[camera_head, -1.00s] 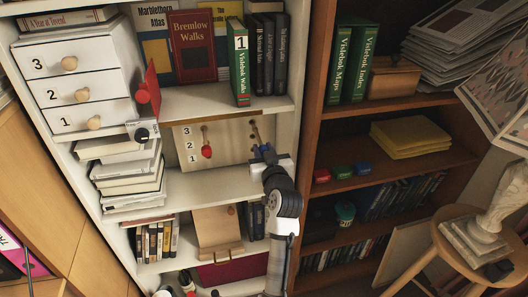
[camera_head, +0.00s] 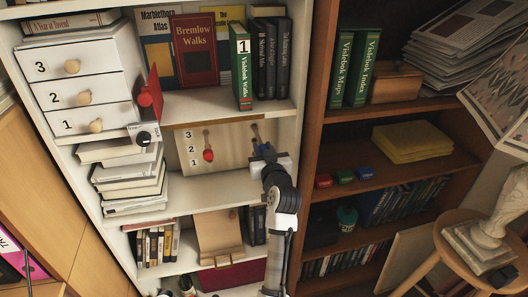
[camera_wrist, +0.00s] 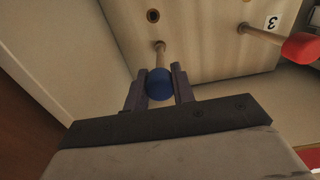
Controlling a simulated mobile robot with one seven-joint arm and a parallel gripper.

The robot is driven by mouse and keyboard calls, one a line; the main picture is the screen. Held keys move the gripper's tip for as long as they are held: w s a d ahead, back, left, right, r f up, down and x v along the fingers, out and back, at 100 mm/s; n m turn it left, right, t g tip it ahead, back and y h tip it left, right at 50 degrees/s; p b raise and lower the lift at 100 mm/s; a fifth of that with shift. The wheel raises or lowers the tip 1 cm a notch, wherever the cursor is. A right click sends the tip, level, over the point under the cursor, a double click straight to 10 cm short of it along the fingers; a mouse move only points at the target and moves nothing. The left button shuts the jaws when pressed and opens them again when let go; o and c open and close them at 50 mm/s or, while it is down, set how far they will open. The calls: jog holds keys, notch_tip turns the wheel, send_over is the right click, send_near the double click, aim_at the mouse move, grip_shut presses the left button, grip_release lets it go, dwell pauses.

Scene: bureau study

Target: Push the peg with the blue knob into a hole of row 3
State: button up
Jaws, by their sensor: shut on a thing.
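The peg with the blue knob (camera_wrist: 159,84) is between the fingers of my gripper (camera_wrist: 159,90), which is shut on the knob. Its pale rod meets the upright pegboard (camera_wrist: 205,50) near the level of the upside-down label 3 (camera_wrist: 271,22). I cannot tell how deep the rod sits. An empty hole (camera_wrist: 152,15) shows above it in the wrist view. A second peg with a red knob (camera_wrist: 302,47) stands out of the board to the right. In the head view my gripper (camera_head: 262,151) is at the right part of the pegboard (camera_head: 228,150), whose labels 3, 2, 1 run down its left side.
The board stands in a white shelf bay. A book stack (camera_head: 130,182) is to its left, and a shelf with books (camera_head: 241,62) is above. The brown bookcase (camera_head: 308,125) begins right of my arm. The white shelf board (camera_head: 200,192) in front is mostly clear.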

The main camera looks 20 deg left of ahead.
jog(key=shift+x, duration=0.85)
dwell(0.4)
jog(key=o, duration=1.5)
jog(key=shift+o, duration=0.2)
jog(key=shift+d, duration=0.1)
jog(key=v, duration=1)
